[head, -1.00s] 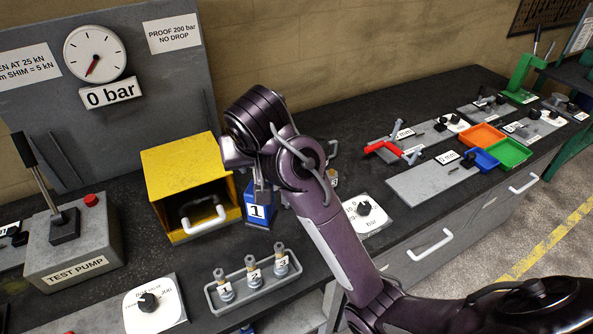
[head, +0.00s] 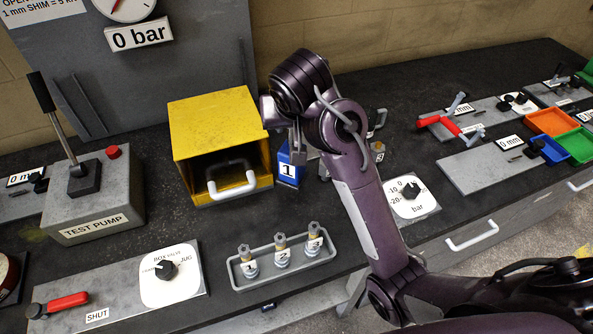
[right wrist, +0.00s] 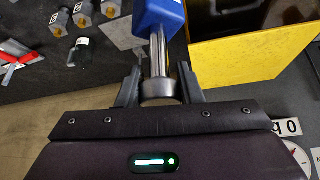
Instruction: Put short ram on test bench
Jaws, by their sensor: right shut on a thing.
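A blue ram with a bright metal rod (right wrist: 160,15) shows at the top of the right wrist view. My right gripper (right wrist: 159,72) is shut on the rod near its ringed end. In the head view a blue body marked 1 (head: 289,170), which looks like the same ram, is beside the right side of the yellow box (head: 215,120) on the bench. My right arm partly covers it, and its lower contact is hard to see. The yellow box has an open front with a white handle. My left gripper is not in view.
The test pump (head: 95,195) with its lever stands at the left. A grey tray (head: 240,283) holds several numbered fittings in front of the box. A gauge plate (head: 411,195) lies right of my arm. Orange (head: 551,121) and green trays are farther right. Dark bench surface (head: 215,225) is clear before the box.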

